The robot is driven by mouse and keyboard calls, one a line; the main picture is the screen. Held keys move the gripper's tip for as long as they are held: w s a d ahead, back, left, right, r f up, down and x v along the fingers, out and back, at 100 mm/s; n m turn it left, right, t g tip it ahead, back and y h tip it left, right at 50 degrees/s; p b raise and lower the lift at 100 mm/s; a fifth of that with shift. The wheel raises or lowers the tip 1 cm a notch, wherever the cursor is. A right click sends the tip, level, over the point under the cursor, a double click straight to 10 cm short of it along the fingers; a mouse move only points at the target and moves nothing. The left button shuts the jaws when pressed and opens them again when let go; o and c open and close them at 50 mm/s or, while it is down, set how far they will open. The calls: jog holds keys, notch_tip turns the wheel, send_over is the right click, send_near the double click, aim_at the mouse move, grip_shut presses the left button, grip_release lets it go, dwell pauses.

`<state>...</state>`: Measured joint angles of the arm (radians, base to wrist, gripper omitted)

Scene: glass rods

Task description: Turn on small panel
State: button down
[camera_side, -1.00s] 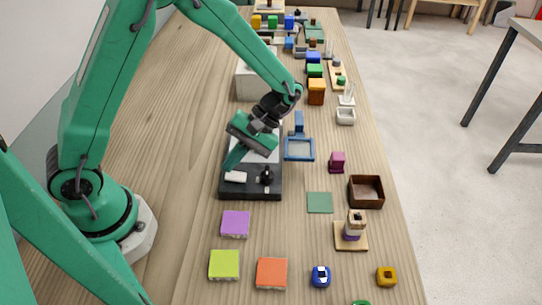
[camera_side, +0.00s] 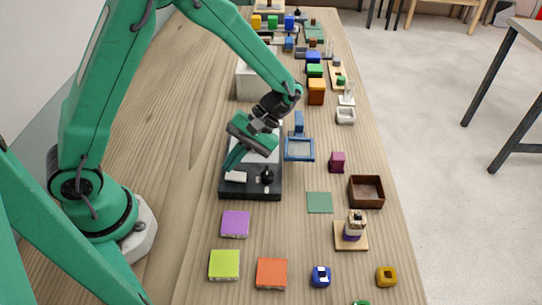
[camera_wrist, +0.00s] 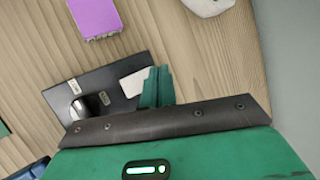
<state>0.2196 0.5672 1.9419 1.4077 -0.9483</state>
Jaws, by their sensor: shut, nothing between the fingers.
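The small panel (camera_side: 250,192) is a dark box on the wooden table with a white rocker switch (camera_side: 236,176) at its left and a black knob (camera_side: 267,175) at its right. In the wrist view the panel (camera_wrist: 98,78) shows with the white switch (camera_wrist: 136,82) and the knob (camera_wrist: 78,108). My green gripper (camera_side: 228,168) is shut and empty, tilted down over the panel. Its fingertips are at the far edge of the white switch, which they partly hide in the wrist view (camera_wrist: 157,75). I cannot tell whether they touch it.
A purple block (camera_side: 235,223), a lime block (camera_side: 224,264) and an orange block (camera_side: 272,273) lie in front of the panel. A blue frame (camera_side: 299,149) stands close at its right. A brown open box (camera_side: 366,190) is further right. Bare table lies left of the panel.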

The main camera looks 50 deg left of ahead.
jog(key=shift+s+f, duration=0.1)
jog(key=shift+f, duration=0.65)
dwell(1.1)
jog(key=shift+r, duration=0.1)
jog(key=shift+r, duration=0.65)
jog(key=shift+r, duration=0.1)
dwell(0.4)
jog(key=shift+w+d+r, duration=0.1)
jog(key=shift+w+r, duration=0.05)
jog(key=shift+r, duration=0.65)
jog(key=shift+w+d+r, duration=0.1)
jog(key=shift+r, duration=0.7)
jog(key=shift+w+d+r, duration=0.1)
jog(key=shift+w+r, duration=0.05)
jog(key=shift+r, duration=0.65)
jog(key=r+t, duration=0.1)
jog(key=r, duration=0.1)
notch_tip(320, 180, up, 10)
jog(key=m+t+h, duration=0.2)
jog(key=m+t, duration=0.5)
jog(key=t, duration=0.4)
send_over(237, 174)
jog(key=s+a, duration=0.5)
jog(key=a, duration=0.1)
jog(key=shift+s+a+r+m+t, duration=0.25)
jog(key=shift+s+r+m+t, duration=0.1)
jog(key=shift+r+t, duration=0.2)
jog(key=shift+s+a+r+m+t, duration=0.25)
jog(key=shift+s+r+m+t, duration=0.15)
jog(key=shift+t, duration=0.15)
